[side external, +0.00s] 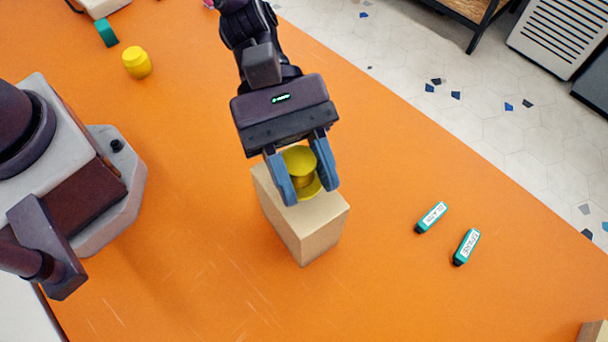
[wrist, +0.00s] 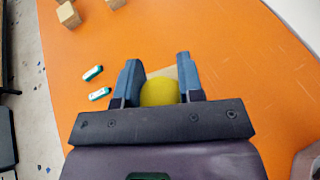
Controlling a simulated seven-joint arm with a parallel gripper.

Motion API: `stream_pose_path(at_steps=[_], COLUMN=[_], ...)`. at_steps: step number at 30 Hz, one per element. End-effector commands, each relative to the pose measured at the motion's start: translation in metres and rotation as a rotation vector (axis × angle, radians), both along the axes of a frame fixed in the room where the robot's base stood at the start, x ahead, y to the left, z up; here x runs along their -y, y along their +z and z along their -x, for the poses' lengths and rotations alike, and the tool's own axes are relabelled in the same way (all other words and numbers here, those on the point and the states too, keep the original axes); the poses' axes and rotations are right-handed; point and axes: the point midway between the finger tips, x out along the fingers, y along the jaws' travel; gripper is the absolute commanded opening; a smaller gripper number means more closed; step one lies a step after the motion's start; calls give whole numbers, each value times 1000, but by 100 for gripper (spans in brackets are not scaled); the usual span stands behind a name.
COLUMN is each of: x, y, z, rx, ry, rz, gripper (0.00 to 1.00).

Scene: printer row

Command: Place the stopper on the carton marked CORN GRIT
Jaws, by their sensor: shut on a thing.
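My gripper (side external: 305,190) is shut on a yellow round stopper (side external: 300,160), with one blue-grey finger on each side of it. The stopper also shows between the fingers in the wrist view (wrist: 160,92). Directly below is a plain tan carton (side external: 318,232) standing on the orange table; a bit of it shows behind the stopper in the wrist view (wrist: 165,72). The stopper is over the carton's top, and I cannot tell whether it touches. No marking shows on the carton's visible faces, so I cannot read CORN GRIT.
Two teal labelled sticks (side external: 432,217) (side external: 467,246) lie right of the carton. Another yellow piece (side external: 137,62) and a teal block (side external: 107,32) are at the upper left. Two tan blocks (wrist: 68,14) (wrist: 116,3) show in the wrist view. The table in front is clear.

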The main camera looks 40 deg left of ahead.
Motion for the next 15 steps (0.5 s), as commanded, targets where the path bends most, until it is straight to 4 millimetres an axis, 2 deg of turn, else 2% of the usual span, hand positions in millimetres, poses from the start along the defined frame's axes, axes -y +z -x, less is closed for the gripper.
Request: stream_pose_path(at_steps=[1, 5, 15], x=[0, -1, -1], y=[-9, -22, -24], z=[1, 0, 0], rx=[-7, -1, 0], ry=[2, 1, 1], rz=[-2, -2, -1], gripper=[11, 11, 11])
